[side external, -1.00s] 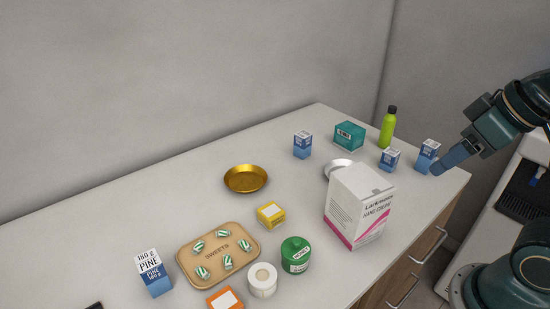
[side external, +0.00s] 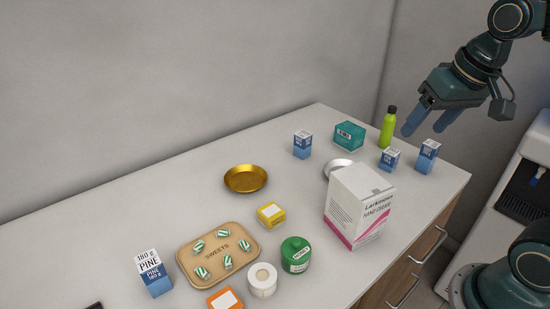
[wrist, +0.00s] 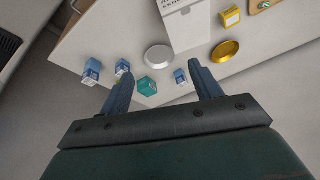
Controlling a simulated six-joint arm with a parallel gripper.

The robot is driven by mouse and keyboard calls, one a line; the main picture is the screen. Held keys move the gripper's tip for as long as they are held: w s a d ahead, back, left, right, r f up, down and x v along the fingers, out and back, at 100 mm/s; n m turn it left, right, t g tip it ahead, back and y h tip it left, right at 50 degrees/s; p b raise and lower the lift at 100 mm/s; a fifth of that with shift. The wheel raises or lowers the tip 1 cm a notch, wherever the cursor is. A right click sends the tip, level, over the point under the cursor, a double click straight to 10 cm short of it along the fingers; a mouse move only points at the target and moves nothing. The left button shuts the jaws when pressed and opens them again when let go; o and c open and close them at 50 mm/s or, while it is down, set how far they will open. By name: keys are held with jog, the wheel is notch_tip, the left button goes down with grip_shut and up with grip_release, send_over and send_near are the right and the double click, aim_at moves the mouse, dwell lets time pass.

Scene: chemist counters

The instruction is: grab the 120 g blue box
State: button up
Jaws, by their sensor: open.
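Several blue-and-white boxes stand upright on the counter. One (side external: 427,157) is near the right end, a shorter one (side external: 390,160) is just left of it, and another (side external: 302,146) is farther left by the teal box. A fourth (side external: 155,273), marked 180 g PINE, stands at the front left. The other weight labels are too small to read. My gripper (side external: 422,131) is open and empty, above the right end. In the wrist view, two blue boxes (wrist: 91,72) (wrist: 122,67) show at left, the second partly behind a finger, and one (wrist: 181,77) between the fingers.
A green bottle (side external: 388,128) and teal box (side external: 349,136) stand close to the right-hand blue boxes. A tall white hand cream box (side external: 358,207) stands in front, by a silver dish (side external: 338,168). A gold dish (side external: 245,179) and sweets tray (side external: 217,255) lie farther left.

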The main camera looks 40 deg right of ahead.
jog(key=w+d+f+m+g, duration=0.25)
jog(key=w+d+m, duration=0.35)
jog(key=w+d, duration=0.35)
jog(key=m+g, duration=0.2)
jog(key=m, duration=0.5)
send_near(391, 152)
jog(key=shift+y, duration=0.3)
jog(key=shift+s+d+f, duration=0.1)
jog(key=shift+d+f, duration=0.05)
jog(key=shift+f, duration=1.65)
jog(key=shift+s+d+f, duration=0.1)
jog(key=shift+f, duration=1.7)
jog(key=shift+n, duration=0.3)
jog(key=shift+f, duration=2.6)
jog(key=c, duration=1.1)
